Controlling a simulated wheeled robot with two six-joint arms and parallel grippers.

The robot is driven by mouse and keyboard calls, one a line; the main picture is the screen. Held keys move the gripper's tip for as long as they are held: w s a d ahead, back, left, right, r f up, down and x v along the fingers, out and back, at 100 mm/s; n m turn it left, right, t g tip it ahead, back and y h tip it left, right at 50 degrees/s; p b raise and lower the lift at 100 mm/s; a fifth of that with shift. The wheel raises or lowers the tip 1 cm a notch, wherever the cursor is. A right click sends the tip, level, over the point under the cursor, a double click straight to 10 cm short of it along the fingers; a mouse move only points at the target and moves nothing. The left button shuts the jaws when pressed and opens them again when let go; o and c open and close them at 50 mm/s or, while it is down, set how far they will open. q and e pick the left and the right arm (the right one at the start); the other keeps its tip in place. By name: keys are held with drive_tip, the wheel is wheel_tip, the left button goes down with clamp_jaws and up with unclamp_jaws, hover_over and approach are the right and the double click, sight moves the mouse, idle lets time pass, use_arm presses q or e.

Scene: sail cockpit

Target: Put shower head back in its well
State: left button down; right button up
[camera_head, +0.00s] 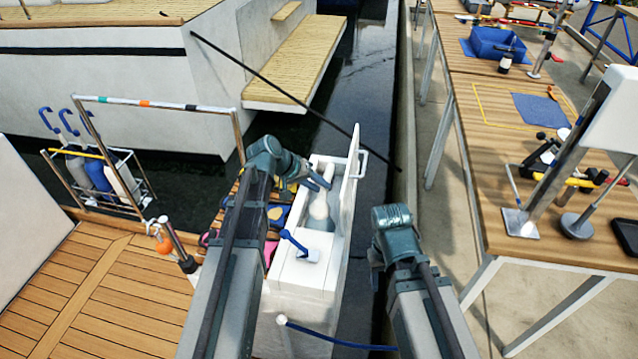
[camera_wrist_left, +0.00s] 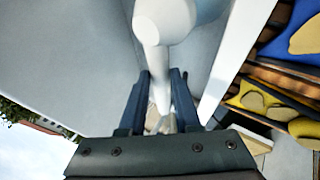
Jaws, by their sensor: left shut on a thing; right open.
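The white shower head (camera_head: 319,207) is over the open well (camera_head: 341,215) of the white locker. My left gripper (camera_head: 322,181) reaches in from the left and is shut on its slim part. In the left wrist view the shower head (camera_wrist_left: 166,22) is a rounded white body with a thin part running down between the dark fingers (camera_wrist_left: 160,105). I cannot tell whether it touches the well's floor. My right gripper (camera_head: 375,280) is open and empty, low beside its arm, right of the locker; its fingers are mostly hidden.
A raised white lid (camera_head: 352,165) stands on the locker's right side. A blue-handled part (camera_head: 293,243) sits on the locker top, and a blue hose (camera_head: 335,340) runs below. Coloured tools hang left of the locker. A wooden workbench (camera_head: 480,190) stands at right.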

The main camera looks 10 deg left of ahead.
use_arm(q)
drive_tip(key=shift+f+b, duration=1.75)
drive_tip(key=shift+f, duration=0.3)
drive_tip(key=c, duration=0.5)
unclamp_jaws()
drive_tip(key=shift+c, duration=0.2)
drive_tip(key=shift+r, duration=0.15)
